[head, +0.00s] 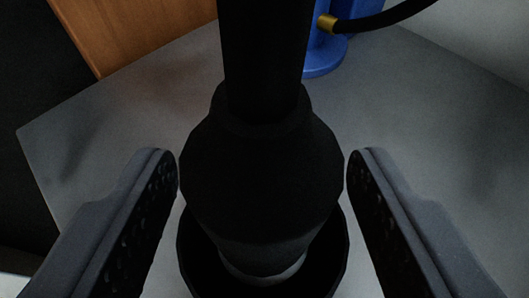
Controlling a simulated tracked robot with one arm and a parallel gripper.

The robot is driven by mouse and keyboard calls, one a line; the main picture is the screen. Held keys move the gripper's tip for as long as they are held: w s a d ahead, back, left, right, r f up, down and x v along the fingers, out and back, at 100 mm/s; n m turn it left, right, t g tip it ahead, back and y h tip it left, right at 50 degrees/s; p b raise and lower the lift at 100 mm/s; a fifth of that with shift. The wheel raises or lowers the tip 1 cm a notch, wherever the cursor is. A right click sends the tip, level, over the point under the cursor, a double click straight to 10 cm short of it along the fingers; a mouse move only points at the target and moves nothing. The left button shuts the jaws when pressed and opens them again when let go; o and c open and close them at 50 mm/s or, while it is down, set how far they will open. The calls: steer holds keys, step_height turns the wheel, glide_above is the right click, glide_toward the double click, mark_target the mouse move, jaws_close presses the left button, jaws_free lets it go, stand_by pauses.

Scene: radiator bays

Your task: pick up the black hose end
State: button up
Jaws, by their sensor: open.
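The black hose end (260,180) fills the middle of the head view, a thick dark body with a narrower hose running up out of the top of the picture. Its lower part ends in a wider dark ring or cup (335,262), with a pale band (262,275) showing inside. My gripper (262,165) is open, with one finger on each side of the hose end. The fingertips look very close to its sides; I cannot tell whether they touch it.
A grey surface (430,130) lies around it. At the top, a blue stand (322,58) has a brass fitting (326,23) with a black hose (385,18) leading right. A brown wooden panel (130,30) is at the upper left. Free surface shows at both sides.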

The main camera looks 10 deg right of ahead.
steer(key=shift+w+d+f, duration=0.1)
steer(key=shift+w+f, duration=0.05)
steer(key=shift+w, duration=0.35)
steer(key=shift+c, duration=0.3)
steer(key=c, duration=1.1)
steer(key=shift+o, duration=0.2)
steer(key=shift+r+p, duration=1.45)
steer(key=shift+r, duration=3.55)
